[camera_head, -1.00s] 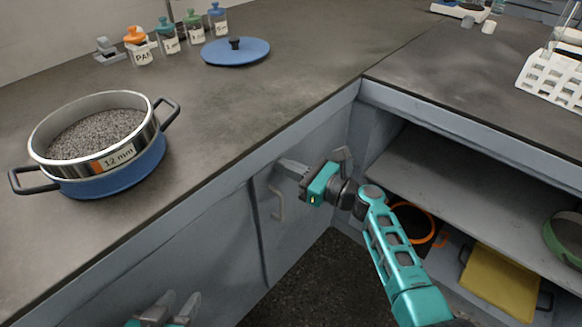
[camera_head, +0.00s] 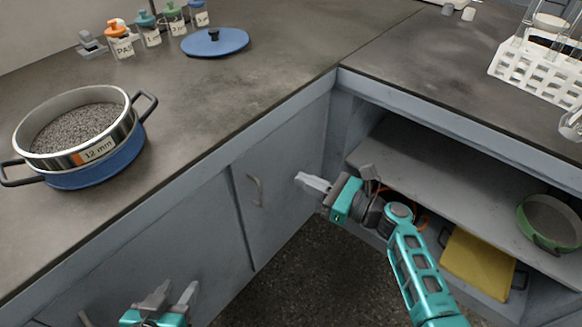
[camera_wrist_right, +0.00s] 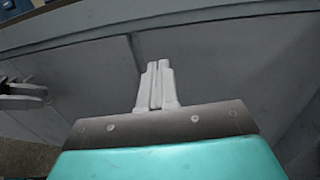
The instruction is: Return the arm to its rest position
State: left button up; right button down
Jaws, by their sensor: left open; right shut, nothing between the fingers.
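My right gripper (camera_head: 314,183) is in the head view, in front of the cabinet corner and below the counter's edge. It is shut and empty, its fingers pointing left towards the cabinet doors. In the right wrist view its fingers (camera_wrist_right: 156,84) are pressed together with nothing between them. My left gripper (camera_head: 173,295) is at the bottom left of the head view, open and empty, in front of the lower cabinet. It also shows at the left edge of the right wrist view (camera_wrist_right: 22,92). Neither gripper touches an object.
A 12 mm sieve (camera_head: 97,149) with grey grains sits on a blue pan (camera_head: 92,176) on the left counter. A blue lid (camera_head: 214,43) and several labelled bottles stand behind. A white rack (camera_head: 540,72) is at right. Open shelves hold a green sieve (camera_head: 545,244) and yellow item (camera_head: 478,262).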

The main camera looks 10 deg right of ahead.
jog(key=s+d+f+n+g+h, duration=0.15)
jog(key=s+f+n+h, duration=0.35)
jog(key=n, duration=0.5)
jog(key=s+f+n+g+h, duration=0.2)
jog(key=s+f+n+h, duration=0.15)
jog(key=s+n, duration=0.45)
pick_arm(q)
jog(key=s+a+r+p, duration=0.1)
jog(key=a+r+p, duration=0.2)
jog(key=r+p, duration=0.5)
jog(key=p, duration=0.4)
jog(key=shift+r+y+p, duration=0.35)
jog(key=shift+r+y, duration=0.05)
pick_arm(e)
jog(key=s+d+r+n+t+h, duration=0.1)
jog(key=s+r+n, duration=0.1)
jog(key=r+n, duration=0.3)
jog(key=s+d+r+n+t+h, duration=0.1)
jog(key=s+r+n, duration=0.1)
jog(key=r+n, duration=0.4)
jog(key=shift+s+d+r+h, duration=0.25)
jog(key=shift+d+r+h, duration=0.1)
jog(key=shift+r, duration=0.1)
